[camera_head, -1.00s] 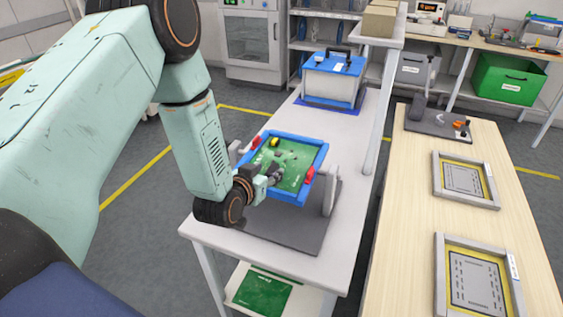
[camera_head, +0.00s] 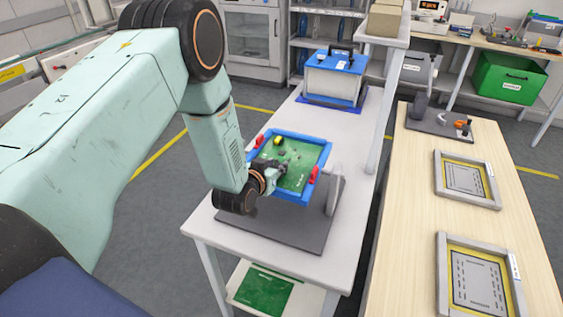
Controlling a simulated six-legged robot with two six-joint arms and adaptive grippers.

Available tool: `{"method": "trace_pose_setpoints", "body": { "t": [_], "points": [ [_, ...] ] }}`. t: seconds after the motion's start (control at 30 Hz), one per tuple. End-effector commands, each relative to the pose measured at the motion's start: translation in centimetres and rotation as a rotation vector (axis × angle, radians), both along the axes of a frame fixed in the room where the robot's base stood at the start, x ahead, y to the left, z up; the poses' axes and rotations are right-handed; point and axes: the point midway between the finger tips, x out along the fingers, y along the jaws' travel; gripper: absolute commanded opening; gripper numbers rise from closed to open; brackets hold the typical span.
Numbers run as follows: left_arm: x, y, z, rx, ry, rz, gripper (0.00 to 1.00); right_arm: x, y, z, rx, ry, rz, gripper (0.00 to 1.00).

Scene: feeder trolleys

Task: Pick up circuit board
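A green circuit board (camera_head: 299,156) with a yellow part and small components lies in a blue frame (camera_head: 318,160) with red clips. The frame rests over a dark grey base plate (camera_head: 290,236) on the white table. My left gripper (camera_head: 280,170) is over the near left part of the board and hides some of it. Its fingers are small and dark in this view, so I cannot tell whether they are open, shut or touching the board. My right gripper is out of view.
A blue-lidded box (camera_head: 333,78) stands farther back on the white table (camera_head: 345,133). A wooden bench (camera_head: 410,200) at the right holds grey-framed plates (camera_head: 466,179) and a small tool stand (camera_head: 438,122). Another green board (camera_head: 263,292) lies on the shelf below.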

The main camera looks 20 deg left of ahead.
Motion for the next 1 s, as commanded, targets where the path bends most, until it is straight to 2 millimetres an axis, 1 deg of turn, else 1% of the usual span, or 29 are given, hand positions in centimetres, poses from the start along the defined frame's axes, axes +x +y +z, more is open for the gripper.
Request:
{"method": "trace_pose_setpoints", "body": {
  "t": [0.03, 0.3, 0.83, 1.0],
  "points": [
    [0.0, -0.01, 0.01, 0.0, 0.0, 0.0, 0.23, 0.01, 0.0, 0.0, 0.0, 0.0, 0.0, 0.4],
    [0.01, -0.02, 0.04, 0.001, -0.001, -0.001, 0.0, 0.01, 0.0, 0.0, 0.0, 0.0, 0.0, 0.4],
    [0.11, 0.01, 0.21, 0.0, -0.005, 0.0, 0.0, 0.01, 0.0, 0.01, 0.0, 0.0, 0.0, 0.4],
    [0.17, 0.02, 0.96, 0.0, -0.007, 0.0, 0.0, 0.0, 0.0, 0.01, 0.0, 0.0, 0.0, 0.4]
  ]
}}
